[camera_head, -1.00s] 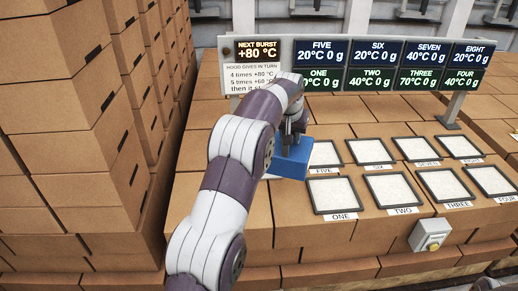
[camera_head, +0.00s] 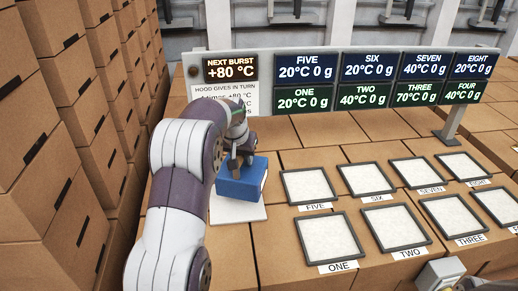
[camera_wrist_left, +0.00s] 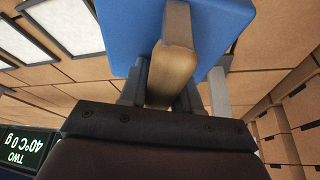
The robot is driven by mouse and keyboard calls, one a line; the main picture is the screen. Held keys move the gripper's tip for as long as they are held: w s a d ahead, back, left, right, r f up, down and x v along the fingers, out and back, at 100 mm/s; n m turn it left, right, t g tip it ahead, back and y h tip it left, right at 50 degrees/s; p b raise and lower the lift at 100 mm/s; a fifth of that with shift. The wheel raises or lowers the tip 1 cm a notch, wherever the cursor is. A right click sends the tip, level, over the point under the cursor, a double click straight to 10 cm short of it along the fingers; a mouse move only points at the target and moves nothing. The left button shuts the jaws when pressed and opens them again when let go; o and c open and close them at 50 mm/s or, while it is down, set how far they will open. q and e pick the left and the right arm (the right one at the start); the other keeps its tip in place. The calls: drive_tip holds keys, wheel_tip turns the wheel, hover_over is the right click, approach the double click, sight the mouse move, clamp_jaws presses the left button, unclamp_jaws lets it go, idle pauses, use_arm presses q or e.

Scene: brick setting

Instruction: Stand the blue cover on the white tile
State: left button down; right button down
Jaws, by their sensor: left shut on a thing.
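The blue cover (camera_head: 240,181) is a box-like block with a tan handle (camera_wrist_left: 173,60), seen in the left wrist view. My left gripper (camera_head: 240,156) is shut on that handle, with the cover below it. The white tile (camera_head: 237,210) is a flat plate on the brown blocks, left of the framed pads. The cover is over the tile, and the tile's front and right parts show around it. I cannot tell whether the cover touches the tile.
Several framed white pads (camera_head: 331,236) with number labels lie to the right. A display board (camera_head: 356,80) on posts stands behind, reading NEXT BURST +80 °C. Tall stacks of brown boxes (camera_head: 50,150) stand at the left.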

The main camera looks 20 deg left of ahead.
sight(235, 174)
use_arm(q)
drive_tip(key=shift+s+a+f, duration=0.3)
drive_tip(key=shift+s+a, duration=0.4)
drive_tip(key=shift+a, duration=0.15)
drive_tip(key=shift+s+f+p, duration=0.15)
drive_tip(key=shift+f+p, duration=0.05)
drive_tip(key=shift+p, duration=0.15)
wheel_tip(235, 174, down, 3)
drive_tip(key=shift+f+p, duration=0.2)
drive_tip(key=shift+p, duration=0.65)
drive_tip(key=shift+f, duration=0.35)
drive_tip(key=c, duration=0.8)
unclamp_jaws()
drive_tip(key=shift+s+d+f, duration=0.1)
drive_tip(key=shift+s+f, duration=0.05)
